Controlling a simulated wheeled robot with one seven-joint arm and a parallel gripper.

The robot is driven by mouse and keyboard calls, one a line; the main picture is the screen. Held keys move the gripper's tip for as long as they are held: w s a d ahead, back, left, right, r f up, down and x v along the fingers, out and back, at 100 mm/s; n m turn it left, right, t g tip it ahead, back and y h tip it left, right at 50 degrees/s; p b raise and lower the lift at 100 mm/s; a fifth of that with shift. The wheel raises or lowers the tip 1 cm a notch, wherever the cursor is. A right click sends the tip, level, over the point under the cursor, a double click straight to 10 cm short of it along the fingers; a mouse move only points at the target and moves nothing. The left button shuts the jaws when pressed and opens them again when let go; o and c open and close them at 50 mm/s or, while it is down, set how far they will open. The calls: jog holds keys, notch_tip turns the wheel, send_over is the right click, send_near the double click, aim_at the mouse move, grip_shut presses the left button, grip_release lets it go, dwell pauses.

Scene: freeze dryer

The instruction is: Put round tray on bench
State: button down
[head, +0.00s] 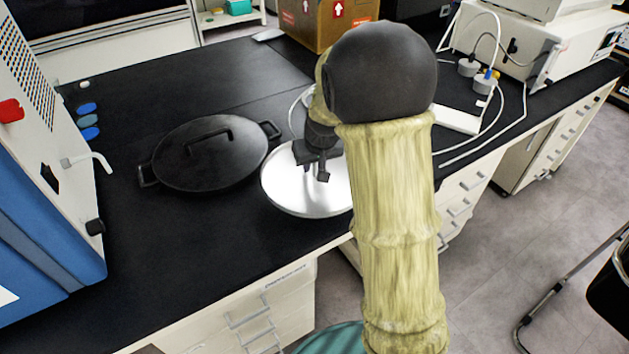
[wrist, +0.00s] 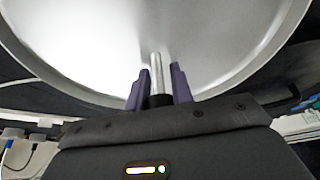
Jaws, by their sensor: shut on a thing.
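The round tray (head: 298,199) is a shiny silver disc with a low rim, at the front part of the black bench (head: 210,245). In the head view my arm hides its right side. My gripper (head: 322,174) is over the tray and shut on a short metal post that appears to belong to it. In the wrist view the gripper's purple fingers (wrist: 160,88) close around this post, and the tray (wrist: 90,45) fills the upper part. The tray looks level. I cannot tell whether it touches the bench top or hangs just above it.
A black lidded pan (head: 210,155) with side handles sits just left of the tray. A blue and white machine (head: 45,160) stands at the left. A cardboard box (head: 325,22) and a white instrument (head: 545,45) with cables are at the back. The bench front left is clear.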

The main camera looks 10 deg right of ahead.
aim_at(315, 175)
jog(key=shift+w+f, duration=0.1)
jog(key=shift+f, duration=0.45)
jog(key=shift+f+b, duration=0.45)
jog(key=shift+f, duration=1.4)
jog(key=shift+f, duration=0.15)
jog(key=c, duration=1.2)
grip_release()
